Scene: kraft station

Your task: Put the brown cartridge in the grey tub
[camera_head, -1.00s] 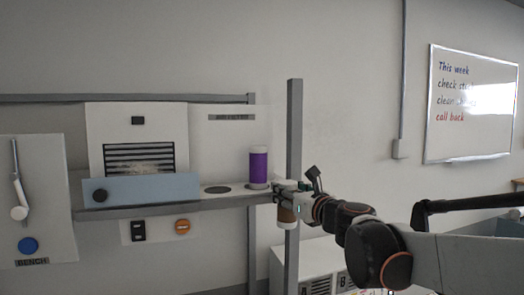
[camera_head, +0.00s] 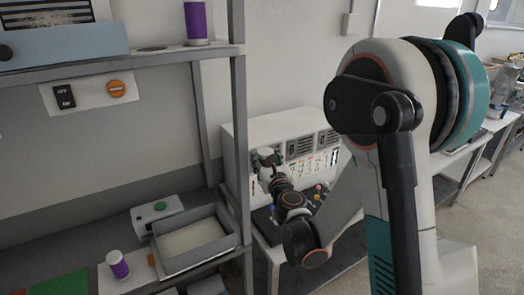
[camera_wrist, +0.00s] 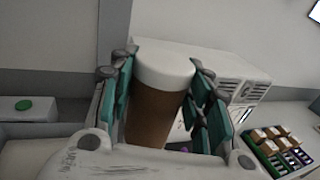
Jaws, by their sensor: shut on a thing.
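The brown cartridge (camera_wrist: 152,115) with a white cap stands between the green-padded fingers of my gripper (camera_wrist: 165,95) in the wrist view. My gripper is shut on it. In the head view my gripper (camera_head: 266,160) is small and far off, in front of a white cabinet, and the cartridge is hard to make out there. A grey open box (camera_head: 228,247) with a pale inside sits on the lower shelf, left of my gripper. It may be the grey tub, but I cannot tell for sure.
A purple cartridge (camera_head: 195,22) stands on the upper shelf and another (camera_head: 117,264) on the lower level. A grey post (camera_head: 238,130) rises between the shelves and my gripper. The white cabinet (camera_head: 245,125) is behind my gripper. A green-button device (camera_head: 157,214) sits behind the grey box.

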